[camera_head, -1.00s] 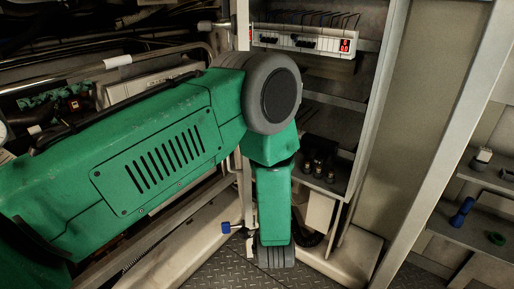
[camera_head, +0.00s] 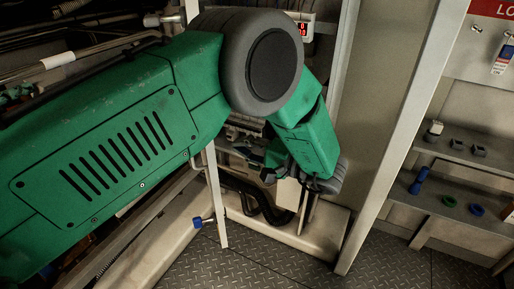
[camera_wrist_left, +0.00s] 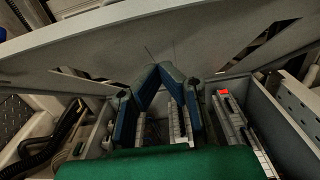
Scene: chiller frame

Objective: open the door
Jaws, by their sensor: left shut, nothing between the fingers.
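My left arm fills the left and middle of the head view, and its dark left gripper (camera_head: 272,172) shows partly behind the forearm, in front of the cabinet opening. In the left wrist view the two blue-grey fingers of the left gripper (camera_wrist_left: 160,72) meet at their tips, shut and empty. A broad light-grey panel or beam (camera_wrist_left: 150,35) crosses just beyond the fingertips; I cannot tell whether they touch it. No handle is clear, and I cannot tell which surface is the door. My right gripper is not in view.
A slanted grey post (camera_head: 400,130) stands right of the arm. Beyond it, a shelf (camera_head: 455,205) holds several small parts, including a blue one (camera_head: 420,181). The tread-plate floor (camera_head: 285,270) is clear.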

